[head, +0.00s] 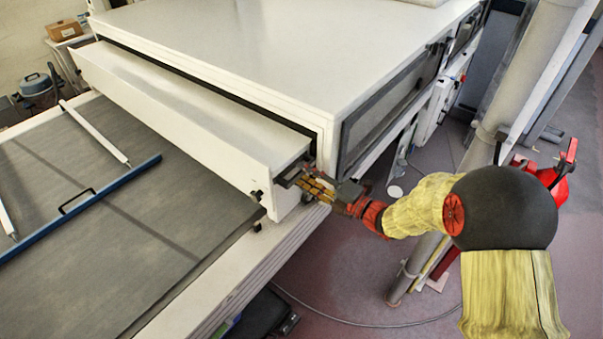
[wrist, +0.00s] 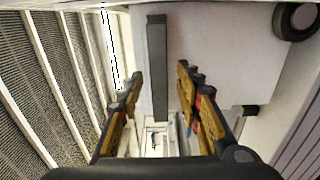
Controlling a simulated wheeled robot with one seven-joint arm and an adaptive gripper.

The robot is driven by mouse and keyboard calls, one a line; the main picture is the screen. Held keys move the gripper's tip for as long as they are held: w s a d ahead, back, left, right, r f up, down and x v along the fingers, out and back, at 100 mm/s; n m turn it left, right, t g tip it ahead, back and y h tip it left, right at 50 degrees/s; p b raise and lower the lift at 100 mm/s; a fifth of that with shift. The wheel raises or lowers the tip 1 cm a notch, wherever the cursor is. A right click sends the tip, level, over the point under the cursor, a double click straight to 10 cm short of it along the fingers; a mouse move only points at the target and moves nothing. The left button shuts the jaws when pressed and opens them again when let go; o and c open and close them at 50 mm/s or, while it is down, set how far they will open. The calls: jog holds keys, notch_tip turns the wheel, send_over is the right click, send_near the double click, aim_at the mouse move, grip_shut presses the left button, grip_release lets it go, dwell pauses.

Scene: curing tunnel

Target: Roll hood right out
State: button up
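The hood (head: 185,112) is a long white box-shaped cover along the front of the white tunnel housing, standing out from its opening. A dark handle (head: 288,175) sits on the hood's right end. My gripper (head: 304,184) is at this end, with its yellow-brown fingers pointing at the handle. In the wrist view the handle shows as a dark grey bar (wrist: 157,65) between the spread fingers of my gripper (wrist: 159,77), with gaps on both sides. Whether the fingertips reach past the bar I cannot tell.
The white tunnel housing (head: 290,45) stands behind the hood. A dark conveyor belt (head: 110,220) lies in front, with a blue bar (head: 85,207) across it. Open floor (head: 350,280) lies below my arm.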

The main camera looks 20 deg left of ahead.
jog(key=shift+x, duration=0.9)
jog(key=shift+c, duration=1.4)
grip_shut()
